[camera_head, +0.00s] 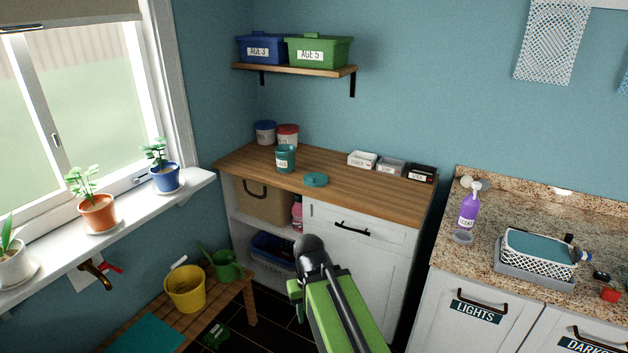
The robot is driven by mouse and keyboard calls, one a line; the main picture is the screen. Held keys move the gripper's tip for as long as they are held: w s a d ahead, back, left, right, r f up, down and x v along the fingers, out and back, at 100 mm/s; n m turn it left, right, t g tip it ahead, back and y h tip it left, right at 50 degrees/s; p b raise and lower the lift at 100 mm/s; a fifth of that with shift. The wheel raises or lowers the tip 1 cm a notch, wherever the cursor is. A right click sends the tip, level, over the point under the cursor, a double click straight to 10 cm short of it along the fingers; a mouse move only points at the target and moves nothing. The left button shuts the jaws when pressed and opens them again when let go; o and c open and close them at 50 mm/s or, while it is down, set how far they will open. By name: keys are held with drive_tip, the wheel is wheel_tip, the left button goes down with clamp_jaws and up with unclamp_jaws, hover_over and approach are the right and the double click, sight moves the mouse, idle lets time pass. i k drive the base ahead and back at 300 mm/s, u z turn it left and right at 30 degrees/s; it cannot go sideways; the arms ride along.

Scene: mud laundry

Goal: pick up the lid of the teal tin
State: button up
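The teal tin (286,158) stands upright on the wooden counter (345,175), with a pale label on its front. Its teal lid (316,180) appears to be the flat round piece lying on the counter, right of the tin and near the front edge, apart from the tin. My green and dark arm rises from the bottom of the view. My gripper (304,262) is at its upper end, in front of the cabinet and lower in the picture than the lid. I cannot make out whether its fingers are open or shut.
Two tubs (264,133) stand behind the tin. Small labelled boxes (362,160) stand at the counter's back right. A shelf (295,69) holds bins above. The counter around the lid is clear. A low bench (235,292) with a yellow bucket (184,290) stands at lower left.

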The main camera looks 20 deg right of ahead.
sight(314, 179)
drive_tip(key=z, duration=0.15)
drive_tip(key=i, duration=0.85)
drive_tip(key=u, duration=0.45)
drive_tip(key=i, duration=0.85)
drive_tip(key=u, duration=0.45)
